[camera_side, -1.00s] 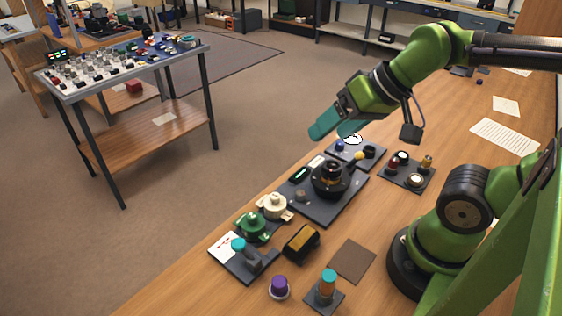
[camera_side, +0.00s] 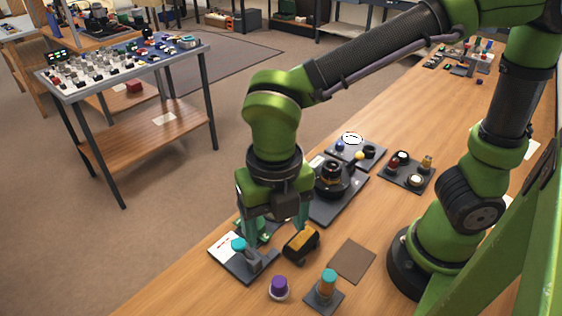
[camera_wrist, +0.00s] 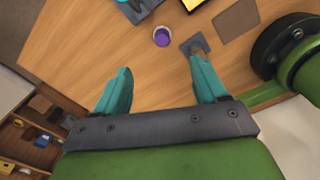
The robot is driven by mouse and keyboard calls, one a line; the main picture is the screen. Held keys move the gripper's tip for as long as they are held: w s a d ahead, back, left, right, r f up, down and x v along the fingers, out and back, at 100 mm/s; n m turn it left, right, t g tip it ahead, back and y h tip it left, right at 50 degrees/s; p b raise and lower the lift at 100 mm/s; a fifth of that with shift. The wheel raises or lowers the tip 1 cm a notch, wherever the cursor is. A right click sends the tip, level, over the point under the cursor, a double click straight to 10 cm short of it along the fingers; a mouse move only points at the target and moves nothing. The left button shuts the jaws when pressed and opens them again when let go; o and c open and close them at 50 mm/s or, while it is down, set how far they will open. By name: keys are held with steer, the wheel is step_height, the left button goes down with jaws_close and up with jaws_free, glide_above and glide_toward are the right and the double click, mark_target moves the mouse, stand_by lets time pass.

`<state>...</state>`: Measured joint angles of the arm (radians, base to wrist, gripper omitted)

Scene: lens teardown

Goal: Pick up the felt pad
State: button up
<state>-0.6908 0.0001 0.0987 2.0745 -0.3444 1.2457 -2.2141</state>
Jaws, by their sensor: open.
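The felt pad appears to be the flat brown square (camera_side: 351,260) lying on the bench, right of the black-and-orange block. It also shows at the top right of the wrist view (camera_wrist: 237,20). Nothing covers it. My gripper (camera_side: 273,230) points down over the bench, left of the pad and beyond it, near the green part and the block. Its teal fingers are spread apart. In the wrist view my gripper (camera_wrist: 160,66) is open with only bare wood between its fingertips, and the pad lies outside the right finger.
The black-and-orange block (camera_side: 301,243) stands just by my right finger. A plate with a teal-topped lever (camera_side: 239,244), a purple-topped cap (camera_side: 279,287) and a teal-and-orange post (camera_side: 328,284) stand nearby. Farther back are a lens assembly (camera_side: 331,176) and a small-parts tray (camera_side: 408,178).

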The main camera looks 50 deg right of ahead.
steer(key=n, duration=0.2)
glide_toward(278, 280)
steer(key=f, duration=0.5)
steer(key=shift+w+d+f, duration=0.2)
steer(key=shift+w+d, duration=0.1)
steer(key=f, duration=0.5)
steer(key=shift+s+a+f, duration=0.25)
steer(key=shift+s+f, duration=0.05)
steer(key=shift+s, duration=0.05)
steer(key=c, duration=1.2)
steer(key=shift+o, duration=0.2)
step_height(278, 280, up, 10)
steer(key=shift+r, duration=0.1)
